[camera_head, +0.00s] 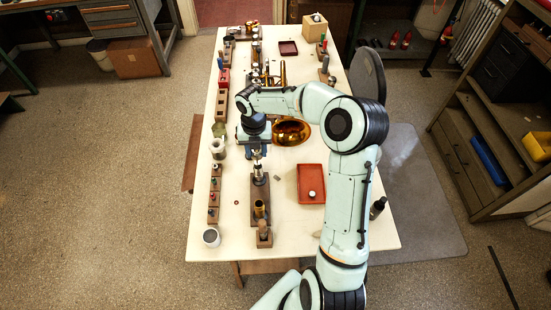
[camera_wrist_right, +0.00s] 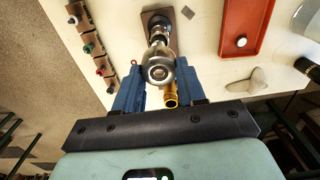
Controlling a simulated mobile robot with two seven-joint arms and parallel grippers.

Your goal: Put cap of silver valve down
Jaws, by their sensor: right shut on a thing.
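My right gripper (camera_head: 256,145) is above the left-middle part of the table, over a wooden stand (camera_head: 260,192). In the right wrist view its two blue fingers sit on either side of a round silver cap (camera_wrist_right: 158,69), shut on it. The silver valve (camera_wrist_right: 157,35) shows just beyond the cap, in line with it, upright over the stand; I cannot tell whether the cap touches it. A red-orange tray (camera_head: 303,199) lies to the right, with a small pale round piece (camera_head: 312,194) in it. My left gripper is out of view.
A brass cylinder (camera_head: 259,208) stands at the stand's near end. Small wooden blocks with coloured pieces (camera_head: 214,197) line the left edge. A brass horn bell (camera_head: 291,132) lies behind the tray.

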